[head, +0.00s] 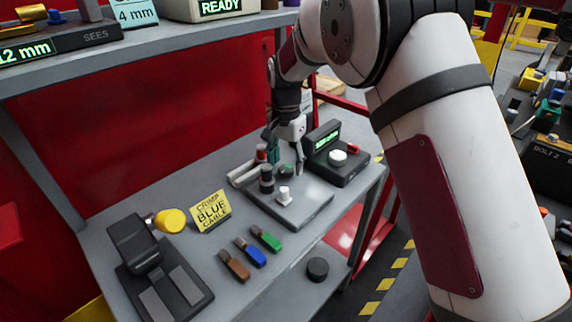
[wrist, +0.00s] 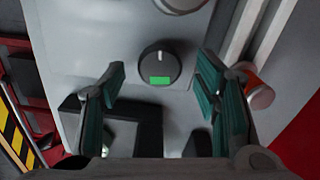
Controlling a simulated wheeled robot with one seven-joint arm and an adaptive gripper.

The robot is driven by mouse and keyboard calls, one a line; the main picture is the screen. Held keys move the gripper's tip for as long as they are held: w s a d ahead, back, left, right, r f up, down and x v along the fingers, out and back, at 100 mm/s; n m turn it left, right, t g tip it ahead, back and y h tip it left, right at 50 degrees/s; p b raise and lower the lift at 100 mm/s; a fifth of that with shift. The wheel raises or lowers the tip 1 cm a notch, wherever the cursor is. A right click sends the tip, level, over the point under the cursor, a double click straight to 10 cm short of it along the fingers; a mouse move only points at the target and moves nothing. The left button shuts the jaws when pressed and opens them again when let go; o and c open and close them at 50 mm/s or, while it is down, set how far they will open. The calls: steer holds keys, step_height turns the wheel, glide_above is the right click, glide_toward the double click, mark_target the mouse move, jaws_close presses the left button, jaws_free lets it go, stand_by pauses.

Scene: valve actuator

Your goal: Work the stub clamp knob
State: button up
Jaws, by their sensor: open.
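A round dark knob (wrist: 158,72) with a white pointer mark and a green patch shows in the wrist view, on a light grey surface. I take it for the stub clamp knob. My gripper (head: 285,158) hangs over the grey plate (head: 307,211) on the bench in the head view. Its teal-padded fingers stand apart on either side of the knob in the wrist view, with nothing held. I cannot tell how far above the knob they are. On the plate in the head view are a dark cylinder (head: 266,182) and a small white knob (head: 284,195).
A box with a green display (head: 328,141) and white button stands right of the plate. Pale tubes (head: 243,173) lie to its left. Blue, brown and green-handled pieces (head: 249,252), a yellow sign (head: 210,210) and a black device (head: 160,270) are nearer. A shelf (head: 150,48) overhangs the back.

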mark_target(287, 169)
step_height(287, 169, up, 11)
stand_by(0.3)
steer(key=shift+f, duration=0.1)
steer(key=s+d+r+n+t+p, duration=0.2)
steer(key=s+d+r, duration=1.2)
steer(key=s+d, duration=0.3)
steer(key=s+d+f+n+t+p, duration=0.1)
steer(key=s+d, duration=0.3)
steer(key=s, duration=0.6)
steer(key=s+d+f+n+t+p, duration=0.1)
steer(key=s+d, duration=0.3)
steer(key=s, duration=0.7)
steer(key=shift+f+n, duration=0.75)
steer(key=shift+n, duration=0.05)
